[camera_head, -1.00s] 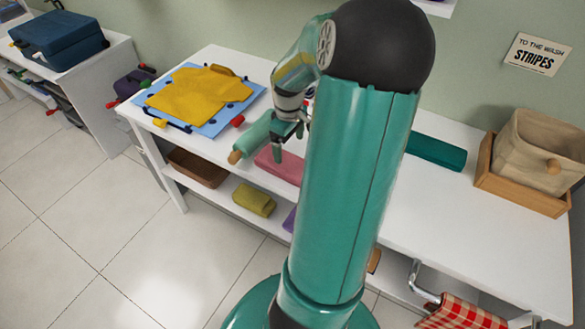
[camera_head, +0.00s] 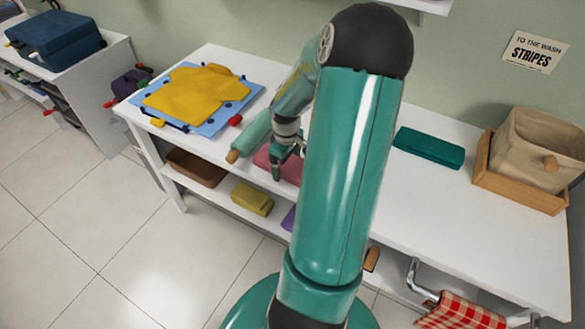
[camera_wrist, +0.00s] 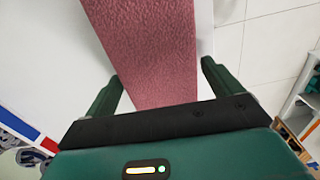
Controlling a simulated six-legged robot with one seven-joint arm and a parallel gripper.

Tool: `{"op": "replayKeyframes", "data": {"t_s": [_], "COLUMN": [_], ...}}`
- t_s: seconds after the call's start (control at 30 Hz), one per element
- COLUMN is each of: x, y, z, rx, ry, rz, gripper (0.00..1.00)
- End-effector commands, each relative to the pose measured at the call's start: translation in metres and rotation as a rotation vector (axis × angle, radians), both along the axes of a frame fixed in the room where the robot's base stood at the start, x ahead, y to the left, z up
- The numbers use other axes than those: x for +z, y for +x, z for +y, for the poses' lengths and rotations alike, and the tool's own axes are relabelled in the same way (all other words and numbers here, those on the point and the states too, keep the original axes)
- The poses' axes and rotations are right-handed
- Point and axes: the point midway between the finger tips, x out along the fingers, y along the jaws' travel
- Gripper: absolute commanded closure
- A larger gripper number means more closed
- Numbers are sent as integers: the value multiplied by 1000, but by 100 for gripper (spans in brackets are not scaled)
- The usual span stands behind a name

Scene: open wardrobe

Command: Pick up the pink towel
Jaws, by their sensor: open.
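The pink towel (camera_head: 288,170) lies folded on the white table top, partly hidden behind my arm in the head view. In the wrist view the pink towel (camera_wrist: 150,50) runs up from between my fingers as a long textured strip. My gripper (camera_head: 283,172) is over the towel in the head view. In the wrist view my gripper (camera_wrist: 162,85) is open, one green finger on each side of the towel, with a gap at each side. Whether the fingertips touch the table cannot be told.
A teal rolling pin-like roll (camera_head: 250,137) lies close to the left of my gripper. A yellow shirt (camera_head: 196,92) lies on a blue board (camera_head: 238,100). A folded teal towel (camera_head: 430,147) and a wooden tray (camera_head: 520,194) with a beige bin (camera_head: 540,150) stand right.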

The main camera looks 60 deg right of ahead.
Motion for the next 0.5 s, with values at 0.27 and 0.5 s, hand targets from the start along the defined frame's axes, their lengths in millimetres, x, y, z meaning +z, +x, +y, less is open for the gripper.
{"op": "replayKeyframes", "data": {"t_s": [0.27, 0.5], "x": [-1, -6], "y": [0, 0], "z": [0, 0], "rx": [0, 0], "ry": [0, 0], "rz": [0, 0], "gripper": [9, 9]}}
